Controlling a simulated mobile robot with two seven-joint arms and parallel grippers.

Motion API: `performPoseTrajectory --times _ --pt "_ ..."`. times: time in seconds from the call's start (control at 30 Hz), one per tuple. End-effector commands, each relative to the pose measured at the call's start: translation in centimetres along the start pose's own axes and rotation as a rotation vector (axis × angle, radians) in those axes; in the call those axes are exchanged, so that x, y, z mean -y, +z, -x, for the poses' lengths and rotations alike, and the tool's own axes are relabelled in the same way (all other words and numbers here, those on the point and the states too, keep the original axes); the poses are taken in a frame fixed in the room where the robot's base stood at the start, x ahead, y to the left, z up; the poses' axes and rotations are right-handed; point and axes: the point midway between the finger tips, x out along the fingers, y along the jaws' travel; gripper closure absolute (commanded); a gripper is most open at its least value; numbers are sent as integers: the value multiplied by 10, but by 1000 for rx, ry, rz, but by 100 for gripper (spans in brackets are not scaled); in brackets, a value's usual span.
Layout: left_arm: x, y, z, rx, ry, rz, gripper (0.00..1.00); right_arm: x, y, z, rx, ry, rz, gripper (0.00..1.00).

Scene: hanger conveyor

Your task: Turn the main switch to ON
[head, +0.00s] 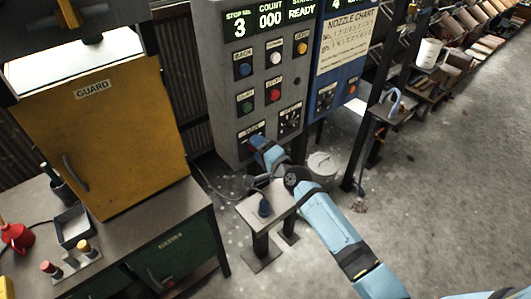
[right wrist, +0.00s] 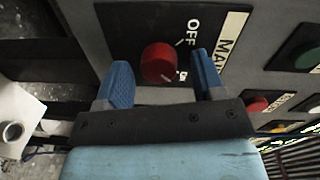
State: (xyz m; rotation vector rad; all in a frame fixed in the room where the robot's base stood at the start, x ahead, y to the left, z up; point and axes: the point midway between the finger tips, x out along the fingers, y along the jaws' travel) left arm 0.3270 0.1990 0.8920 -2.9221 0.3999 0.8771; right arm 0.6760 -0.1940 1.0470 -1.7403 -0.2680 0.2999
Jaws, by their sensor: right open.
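The main switch is a red round knob (right wrist: 158,62) on a black plate with OFF and ON marks and a partly cut-off MAIN label (right wrist: 232,40). It is at the lower left of the grey control panel (head: 225,75) in the head view, where my gripper mostly hides it. My right gripper (head: 257,147) is at this switch. In the right wrist view the blue fingers of my right gripper (right wrist: 161,64) are open, one on each side of the knob, with gaps visible. I cannot tell clearly which mark the knob points to. My left gripper is out of view.
Several push buttons, including a red one (head: 274,95), sit above the switch. A blue nozzle panel (head: 325,100) stands to the right. A yellow guard cabinet (head: 110,130) on a bench is at left. A small stand (head: 262,208) is below my right arm. Open floor lies right.

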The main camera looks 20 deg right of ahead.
Motion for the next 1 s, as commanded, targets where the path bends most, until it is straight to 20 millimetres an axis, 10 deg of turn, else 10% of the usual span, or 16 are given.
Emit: performPoseTrajectory --times 0.6,1.0 --pt "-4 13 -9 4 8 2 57 -2 0 117 0 1 1 37" --pt "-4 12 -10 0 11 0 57 0 0 136 -1 0 0 37"
